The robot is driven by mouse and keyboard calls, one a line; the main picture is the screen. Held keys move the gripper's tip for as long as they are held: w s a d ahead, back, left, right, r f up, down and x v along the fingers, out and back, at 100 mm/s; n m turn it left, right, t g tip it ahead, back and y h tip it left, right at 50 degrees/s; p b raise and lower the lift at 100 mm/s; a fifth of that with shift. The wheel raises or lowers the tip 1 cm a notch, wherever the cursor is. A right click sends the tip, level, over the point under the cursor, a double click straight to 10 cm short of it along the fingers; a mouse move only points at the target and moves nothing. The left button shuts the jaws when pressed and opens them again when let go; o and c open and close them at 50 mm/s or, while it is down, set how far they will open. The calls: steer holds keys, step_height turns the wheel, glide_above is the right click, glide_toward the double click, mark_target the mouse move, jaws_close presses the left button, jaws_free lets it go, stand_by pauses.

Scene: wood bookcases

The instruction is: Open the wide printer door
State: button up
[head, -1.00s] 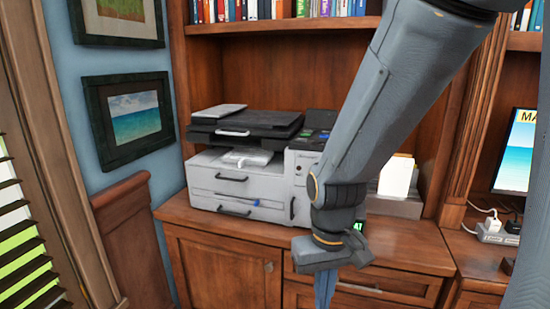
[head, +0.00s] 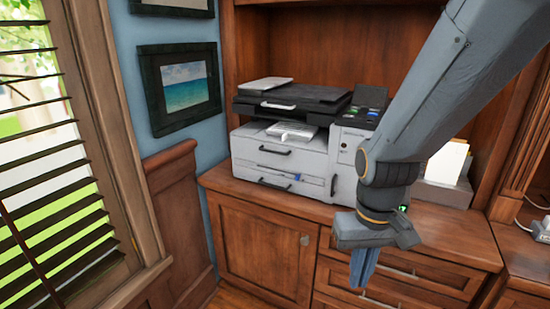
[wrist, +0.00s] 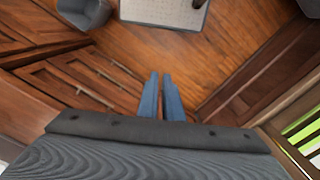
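The printer (head: 250,152) is white with a black scanner top (head: 310,95) and stands on the wooden cabinet below the shelves. Its front has wide panels with dark handles, an upper handle (head: 275,150) and a lower handle (head: 275,184). The scanner top has a pale handle (head: 278,106). The front panels look shut. My gripper (head: 362,270) hangs fingers-down in front of the cabinet, lower and to the right of the printer, apart from it. In the wrist view its blue fingers (wrist: 160,76) are narrowly parted with nothing between them. My arm hides part of the printer's right side.
A paper holder (head: 447,190) stands right of the printer. The cabinet door (head: 260,250) and drawers (head: 400,290) below are shut. A window with blinds (head: 50,190) is at left. The wrist view shows open wooden floor (wrist: 150,50), a rug (wrist: 165,10) and a grey bin (wrist: 85,12).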

steer(key=shift+o, duration=0.7)
steer(key=w+d+f+n+t, duration=0.1)
steer(key=w+n+t, duration=0.2)
steer(key=w, duration=1)
steer(key=shift+w+n+t, duration=0.4)
steer(key=shift+n, duration=0.6)
steer(key=n+t+y+p, duration=0.2)
steer(key=n+t+y, duration=0.95)
steer(key=n, duration=1.15)
glide_toward(275, 153)
steer(key=x, duration=0.4)
steer(key=shift+m+g, duration=0.25)
steer(key=shift+m, duration=0.05)
steer(key=p+x, duration=0.1)
steer(key=x, duration=0.6)
steer(key=shift+w+a, duration=0.15)
steer(key=shift+w, duration=0.1)
